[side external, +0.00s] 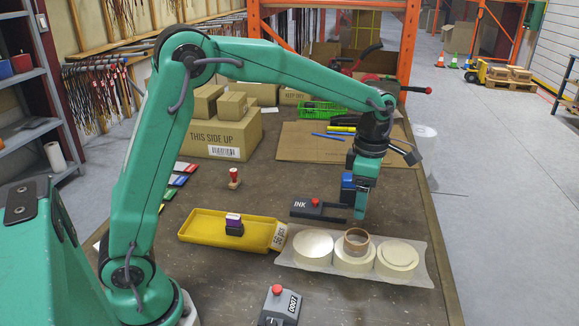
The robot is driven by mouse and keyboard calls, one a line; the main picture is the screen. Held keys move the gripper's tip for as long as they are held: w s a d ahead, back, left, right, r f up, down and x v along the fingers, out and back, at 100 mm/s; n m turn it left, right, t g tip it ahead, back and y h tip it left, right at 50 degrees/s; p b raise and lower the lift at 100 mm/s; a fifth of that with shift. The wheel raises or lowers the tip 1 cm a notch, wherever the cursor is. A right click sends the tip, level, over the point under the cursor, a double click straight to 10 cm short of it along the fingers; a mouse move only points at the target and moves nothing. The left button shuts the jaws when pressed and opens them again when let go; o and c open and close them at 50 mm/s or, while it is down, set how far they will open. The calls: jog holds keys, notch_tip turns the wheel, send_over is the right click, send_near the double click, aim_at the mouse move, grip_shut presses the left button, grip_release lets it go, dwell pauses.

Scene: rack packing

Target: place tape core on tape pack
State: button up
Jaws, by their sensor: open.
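The tape core, a brown cardboard ring (347,246), rests on top of the middle cream roll of the tape pack. The tape pack (424,273) is a pale, see-through wrapped tray with three cream rolls in a row, lying near the table's right edge. The right roll has a smaller cream disc on top; the left roll looks flat and plain. My gripper (358,213) is open and points down, a little above and behind the core, apart from it. Nothing shows between its fingers, though the far finger is partly hidden.
A black ink pad (307,211) lies just left of my gripper. A grey stamper (272,313) with a red knob stands in front. Boxes (225,136) stand at the back left.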

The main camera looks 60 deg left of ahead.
jog(key=s+a+r+m+t, duration=0.2)
jog(key=s+m, duration=0.6)
jog(key=s+a+r+m+t, duration=0.1)
jog(key=s+a+r+m, duration=0.1)
jog(key=s+m, duration=0.6)
jog(key=s+a+r+m+t, duration=0.2)
jog(key=s+a+m, duration=0.1)
jog(key=s+m, duration=0.5)
jog(key=shift+a+r+m+t, duration=0.25)
jog(key=shift+r+m+t, duration=0.05)
jog(key=shift+m, duration=0.3)
